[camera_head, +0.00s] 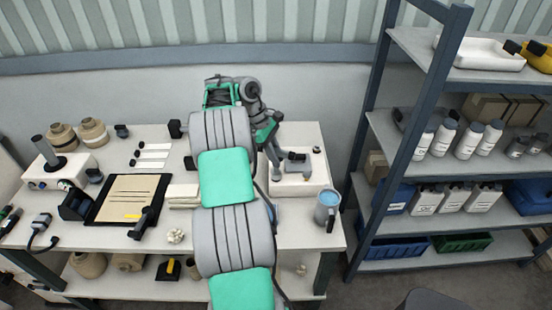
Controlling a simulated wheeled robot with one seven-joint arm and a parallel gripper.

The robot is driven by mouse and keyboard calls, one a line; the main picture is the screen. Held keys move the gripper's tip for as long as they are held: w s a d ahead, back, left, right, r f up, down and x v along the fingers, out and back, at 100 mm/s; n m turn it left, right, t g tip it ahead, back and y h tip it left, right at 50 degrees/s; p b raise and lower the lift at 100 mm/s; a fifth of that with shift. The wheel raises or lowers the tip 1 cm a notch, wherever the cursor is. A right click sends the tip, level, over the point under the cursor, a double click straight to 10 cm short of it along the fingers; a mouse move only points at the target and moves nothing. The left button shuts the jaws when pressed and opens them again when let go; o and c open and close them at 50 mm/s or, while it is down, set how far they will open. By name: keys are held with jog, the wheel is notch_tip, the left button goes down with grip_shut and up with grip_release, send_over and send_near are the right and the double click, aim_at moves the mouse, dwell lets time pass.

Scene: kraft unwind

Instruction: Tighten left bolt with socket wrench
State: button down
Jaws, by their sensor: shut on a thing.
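My arm reaches from the bottom of the head view across the worktable. My gripper (273,160) points down at the left side of a white block-like fixture (297,187). It is shut on a slim grey tool, apparently the socket wrench, which is too small and too covered to make out clearly. A grey bracket (298,158) stands on the fixture. A small dark knob or bolt head (317,149) shows at its back right. The left bolt is not clearly visible, and I cannot tell whether the tool touches it.
The worktable (215,236) is clear along parts of its front edge. A mug (327,208) stands right of my arm. A dark clipboard (127,200), brown spools (93,132) and a white device (60,172) lie left. A loaded shelf (440,175) stands right.

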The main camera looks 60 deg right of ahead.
aim_at(279, 151)
jog(key=shift+r, duration=0.1)
dwell(0.3)
jog(key=shift+r, duration=2.1)
jog(key=shift+s+a+r, duration=0.2)
jog(key=shift+r, duration=0.05)
